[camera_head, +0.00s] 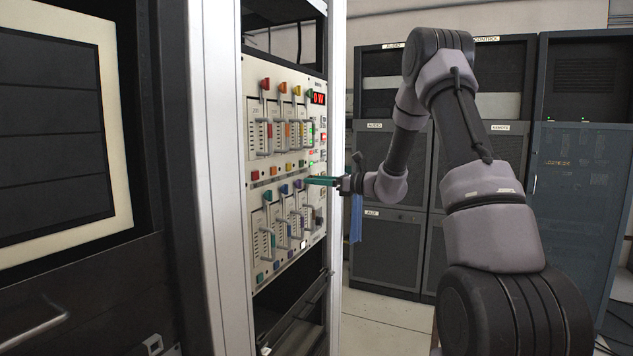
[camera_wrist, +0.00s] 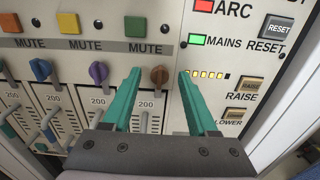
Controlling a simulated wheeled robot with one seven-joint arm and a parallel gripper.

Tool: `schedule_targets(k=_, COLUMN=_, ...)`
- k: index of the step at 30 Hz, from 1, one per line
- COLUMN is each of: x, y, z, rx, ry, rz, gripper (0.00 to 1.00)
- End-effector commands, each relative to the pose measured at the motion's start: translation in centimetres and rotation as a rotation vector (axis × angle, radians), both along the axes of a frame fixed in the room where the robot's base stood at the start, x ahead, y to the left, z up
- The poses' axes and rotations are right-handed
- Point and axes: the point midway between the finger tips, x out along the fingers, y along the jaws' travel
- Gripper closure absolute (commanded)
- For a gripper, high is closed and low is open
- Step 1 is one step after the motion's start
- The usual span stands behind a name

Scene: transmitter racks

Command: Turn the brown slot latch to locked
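The brown latch (camera_wrist: 159,75) is a small brown knob on the cream rack panel, above a slot marked 200, in the wrist view. In the picture one fingertip is left of the brown latch and one right, with a gap on each side; contact is not visible. In the head view my gripper (camera_head: 320,181) reaches the panel's right part, and I cannot make out the brown latch there.
Coloured MUTE buttons (camera_wrist: 135,27) sit above the latches, and lever handles (camera_wrist: 48,125) stick out below. Right of the latch are a row of small lights (camera_wrist: 207,75) and the RAISE (camera_wrist: 250,86) and LOWER buttons. A light rack upright (camera_head: 337,120) stands close to my gripper.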

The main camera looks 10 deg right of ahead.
Motion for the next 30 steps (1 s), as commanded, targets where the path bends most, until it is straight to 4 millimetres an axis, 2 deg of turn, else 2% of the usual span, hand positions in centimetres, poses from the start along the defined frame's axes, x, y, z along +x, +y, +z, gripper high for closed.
schedule_targets(k=9, x=-0.4, y=-0.6, z=0.1, rx=0.0, ry=-0.001, rz=0.0, gripper=0.41)
schedule_targets(k=21, x=-4.8, y=-6.7, z=0.0, rx=0.0, ry=0.0, rz=-0.004, gripper=0.41)
schedule_targets(k=25, x=-5.8, y=-8.1, z=0.0, rx=0.0, ry=0.0, rz=-0.002, gripper=0.41)
schedule_targets(k=30, x=-6.3, y=-8.7, z=0.0, rx=0.001, ry=-0.001, rz=0.0, gripper=0.41)
